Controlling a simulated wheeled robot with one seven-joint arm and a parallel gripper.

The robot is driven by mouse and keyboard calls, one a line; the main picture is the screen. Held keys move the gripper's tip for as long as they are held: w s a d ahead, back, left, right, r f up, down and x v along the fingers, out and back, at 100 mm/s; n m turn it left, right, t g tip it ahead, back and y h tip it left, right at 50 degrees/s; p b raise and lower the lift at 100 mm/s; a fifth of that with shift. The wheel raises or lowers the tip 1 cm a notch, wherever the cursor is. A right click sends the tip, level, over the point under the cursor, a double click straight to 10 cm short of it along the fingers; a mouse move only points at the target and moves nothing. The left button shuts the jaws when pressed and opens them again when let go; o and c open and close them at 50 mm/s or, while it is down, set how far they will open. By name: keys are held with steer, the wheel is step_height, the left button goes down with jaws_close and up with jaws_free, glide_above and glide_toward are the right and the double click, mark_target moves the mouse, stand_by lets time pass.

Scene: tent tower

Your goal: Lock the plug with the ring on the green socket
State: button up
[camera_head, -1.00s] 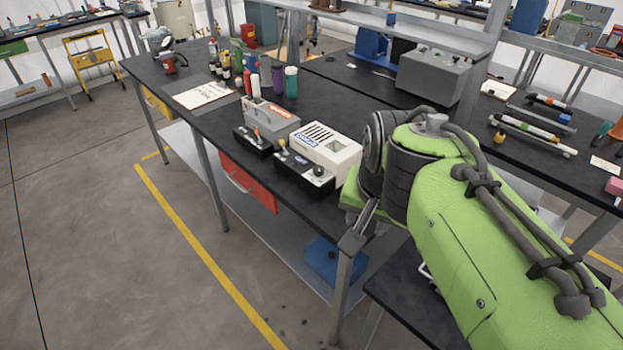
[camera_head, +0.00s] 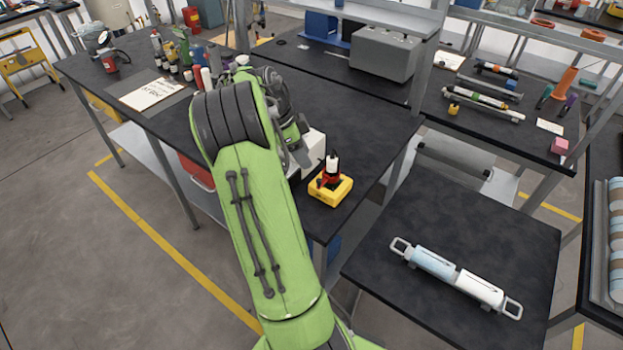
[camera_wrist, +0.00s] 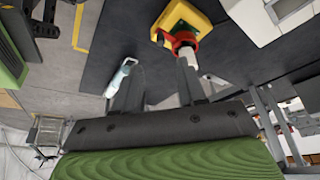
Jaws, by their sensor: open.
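A yellow box (camera_head: 331,190) sits near the front right corner of the long black bench, right of my arm. A red ring (camera_head: 327,178) and an upright white and black plug (camera_head: 332,164) stand on it. In the wrist view the box (camera_wrist: 199,17) shows at the top, with the red ring (camera_wrist: 183,41), the plug's white part (camera_wrist: 189,56) and a bit of green socket (camera_wrist: 178,28) at the ring. The plug looks seated, but I cannot tell whether the ring is locked. My gripper (camera_wrist: 157,68) is open and empty. The right finger appears close to the plug; contact is unclear.
A white device (camera_head: 313,152) stands just left of the yellow box, partly behind my arm. A lower black table (camera_head: 440,230) at the right holds a pale blue and white cylinder (camera_head: 457,276) with end handles. The bench behind the yellow box is clear.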

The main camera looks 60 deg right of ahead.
mark_target(318, 180)
steer(key=b+x, duration=0.1)
steer(key=x, duration=0.9)
steer(key=shift+w+d+f, duration=0.1)
steer(key=shift+f, duration=0.1)
jaws_close()
